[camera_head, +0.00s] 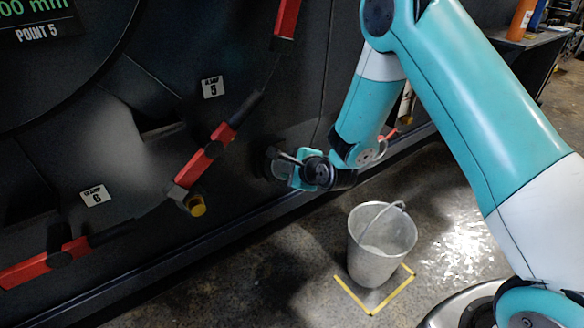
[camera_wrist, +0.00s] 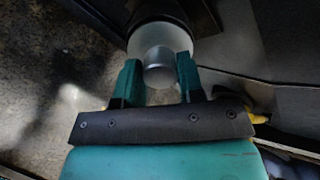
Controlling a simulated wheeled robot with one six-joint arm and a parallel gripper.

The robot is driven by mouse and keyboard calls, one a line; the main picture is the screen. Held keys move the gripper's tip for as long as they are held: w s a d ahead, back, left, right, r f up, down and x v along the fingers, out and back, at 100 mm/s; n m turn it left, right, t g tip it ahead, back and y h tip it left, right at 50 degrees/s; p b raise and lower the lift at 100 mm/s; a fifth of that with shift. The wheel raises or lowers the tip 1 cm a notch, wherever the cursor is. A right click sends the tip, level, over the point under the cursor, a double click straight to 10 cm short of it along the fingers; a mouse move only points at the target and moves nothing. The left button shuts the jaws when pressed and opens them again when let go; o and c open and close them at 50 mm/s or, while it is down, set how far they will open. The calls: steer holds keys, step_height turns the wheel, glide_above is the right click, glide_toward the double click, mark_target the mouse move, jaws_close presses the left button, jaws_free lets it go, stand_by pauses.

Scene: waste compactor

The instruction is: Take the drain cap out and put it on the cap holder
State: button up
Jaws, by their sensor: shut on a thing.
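The drain cap (camera_wrist: 158,68) shows in the wrist view as a pale grey round piece with a smaller grey knob in front. The two green fingers of my gripper (camera_wrist: 158,84) are on either side of the knob and shut on it. In the head view my gripper (camera_head: 284,168) is at the lower front of the dark machine, left of the bucket's top and higher. The cap is mostly hidden there by the gripper. I cannot tell whether it is seated or free of the drain. I cannot make out the cap holder.
A metal bucket (camera_head: 372,262) stands on the floor inside yellow tape marks (camera_head: 345,294). Red-handled levers (camera_head: 206,155) and a yellow-ended fitting (camera_head: 195,205) stick out of the machine to the left. The floor left of the bucket is clear.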

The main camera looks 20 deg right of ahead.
stand_by(0.3)
steer(key=o, duration=1.3)
steer(key=shift+c, duration=0.2)
steer(key=v, duration=0.7)
steer(key=shift+p, duration=0.35)
